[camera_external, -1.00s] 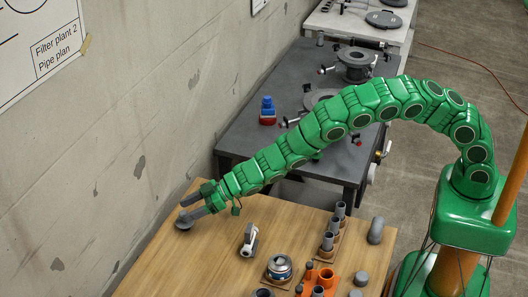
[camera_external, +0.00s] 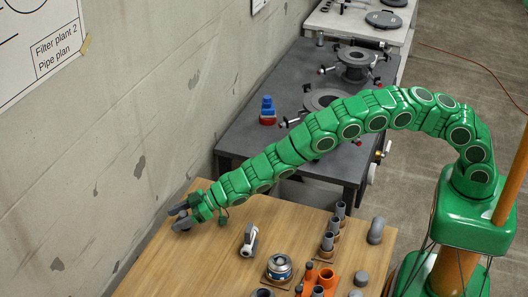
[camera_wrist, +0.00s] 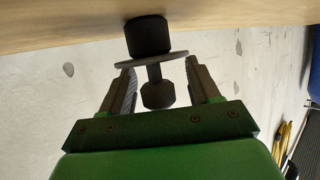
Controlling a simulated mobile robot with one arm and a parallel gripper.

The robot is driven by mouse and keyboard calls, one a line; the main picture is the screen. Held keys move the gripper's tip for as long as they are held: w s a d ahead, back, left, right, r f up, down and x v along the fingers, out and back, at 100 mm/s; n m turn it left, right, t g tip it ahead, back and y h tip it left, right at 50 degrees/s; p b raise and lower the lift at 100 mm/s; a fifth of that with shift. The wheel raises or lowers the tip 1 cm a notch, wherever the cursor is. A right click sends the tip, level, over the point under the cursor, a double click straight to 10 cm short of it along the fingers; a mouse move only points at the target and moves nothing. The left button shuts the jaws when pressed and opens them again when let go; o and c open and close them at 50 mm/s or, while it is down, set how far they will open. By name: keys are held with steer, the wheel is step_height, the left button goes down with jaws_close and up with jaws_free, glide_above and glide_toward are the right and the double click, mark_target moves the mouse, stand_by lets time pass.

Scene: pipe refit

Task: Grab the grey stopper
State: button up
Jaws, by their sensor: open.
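The grey stopper, in the wrist view, has a thick dark cylinder, a flat round disc (camera_wrist: 150,58), a thin stem and a rounded knob (camera_wrist: 157,95). My gripper (camera_wrist: 160,68) is open, with one finger on each side of the stem and knob and a visible gap to each. In the external view my gripper (camera_external: 181,217) is low over the far left part of the wooden table (camera_external: 190,265). There its fingers largely hide the stopper.
A white and grey fitting (camera_external: 249,240) lies right of my gripper. Upright grey pipe pieces (camera_external: 334,232), a round metal part (camera_external: 279,267) and an orange holder (camera_external: 323,277) stand further right. The concrete wall (camera_external: 120,150) runs close along the left.

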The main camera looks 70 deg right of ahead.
mark_target(183, 212)
jaws_close()
stand_by(0.3)
steer(key=shift+r, duration=1.65)
steer(key=shift+s+d+r, duration=0.2)
steer(key=shift+s+r, duration=0.15)
steer(key=shift+s, duration=0.05)
steer(key=s+d+r, duration=0.5)
steer(key=s+r, duration=0.4)
steer(key=s, duration=0.2)
steer(key=shift+s+d, duration=0.4)
